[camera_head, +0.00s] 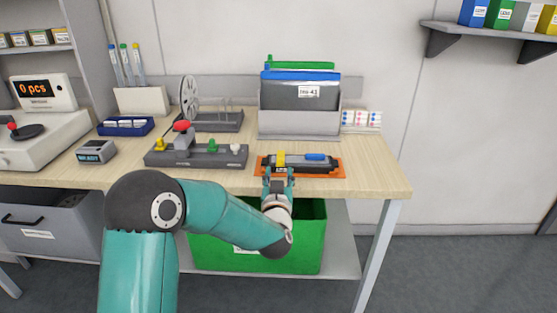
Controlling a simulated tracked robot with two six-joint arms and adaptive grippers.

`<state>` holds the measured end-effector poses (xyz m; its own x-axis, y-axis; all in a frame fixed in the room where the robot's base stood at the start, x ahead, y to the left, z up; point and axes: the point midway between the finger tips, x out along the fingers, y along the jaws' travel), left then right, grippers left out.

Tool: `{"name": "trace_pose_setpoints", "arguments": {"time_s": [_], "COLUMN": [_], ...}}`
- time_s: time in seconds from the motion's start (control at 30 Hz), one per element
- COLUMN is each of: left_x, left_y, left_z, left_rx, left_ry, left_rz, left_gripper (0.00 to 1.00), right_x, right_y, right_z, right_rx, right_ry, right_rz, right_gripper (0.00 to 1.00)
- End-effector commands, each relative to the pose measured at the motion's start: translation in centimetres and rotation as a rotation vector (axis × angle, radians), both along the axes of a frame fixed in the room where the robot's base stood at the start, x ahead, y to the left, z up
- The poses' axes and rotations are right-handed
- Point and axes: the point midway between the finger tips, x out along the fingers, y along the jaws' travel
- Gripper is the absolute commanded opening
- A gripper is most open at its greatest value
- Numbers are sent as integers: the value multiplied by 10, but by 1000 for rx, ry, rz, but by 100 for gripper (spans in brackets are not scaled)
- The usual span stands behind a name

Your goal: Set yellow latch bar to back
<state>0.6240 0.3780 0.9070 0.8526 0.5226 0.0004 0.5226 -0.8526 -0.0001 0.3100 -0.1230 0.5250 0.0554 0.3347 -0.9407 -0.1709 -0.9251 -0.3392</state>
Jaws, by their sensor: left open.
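A dark feeder unit (320,164) lies on an orange mat (341,174) near the front edge of the wooden table. A yellow latch bar (281,157) stands across its left part, and a blue piece (315,156) lies on its right part. My left gripper (278,174) is at the table's front edge, just in front of and below the yellow bar. It is open, with nothing seen between its fingers. I cannot tell whether its tips touch the feeder. The gripper hides part of the feeder's front. My right gripper is not in view.
A grey fixture (205,159) with coloured knobs stands left of the mat. Behind are a reel stand (225,126) and a grey file holder (300,124). A green crate (310,235) is under the table. The table right of the mat is clear.

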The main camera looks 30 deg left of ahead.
Motion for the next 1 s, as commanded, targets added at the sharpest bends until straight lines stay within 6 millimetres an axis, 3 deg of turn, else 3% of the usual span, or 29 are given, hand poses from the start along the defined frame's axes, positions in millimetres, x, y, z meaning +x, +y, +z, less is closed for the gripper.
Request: {"name": "trace_pose_setpoints", "arguments": {"time_s": [0.1, 0.3, 0.77, 0.83, 1.0], "left_x": [22, 48, 60, 60, 60], "left_y": [14, 29, 37, 36, 37], "left_z": [0, 0, -1, -1, -1], "left_rx": [-1, -1, 0, 0, -1], "left_ry": [1, 1, 1, 1, 1], "left_rz": [1, 0, -2, -1, -1], "left_gripper": [46, 46, 46, 39, 11], "right_x": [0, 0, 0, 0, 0], "right_y": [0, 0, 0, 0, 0], "right_z": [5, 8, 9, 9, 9], "right_rx": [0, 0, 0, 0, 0], "right_ry": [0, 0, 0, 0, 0], "right_rz": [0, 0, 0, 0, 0], "right_gripper": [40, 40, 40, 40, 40]}}
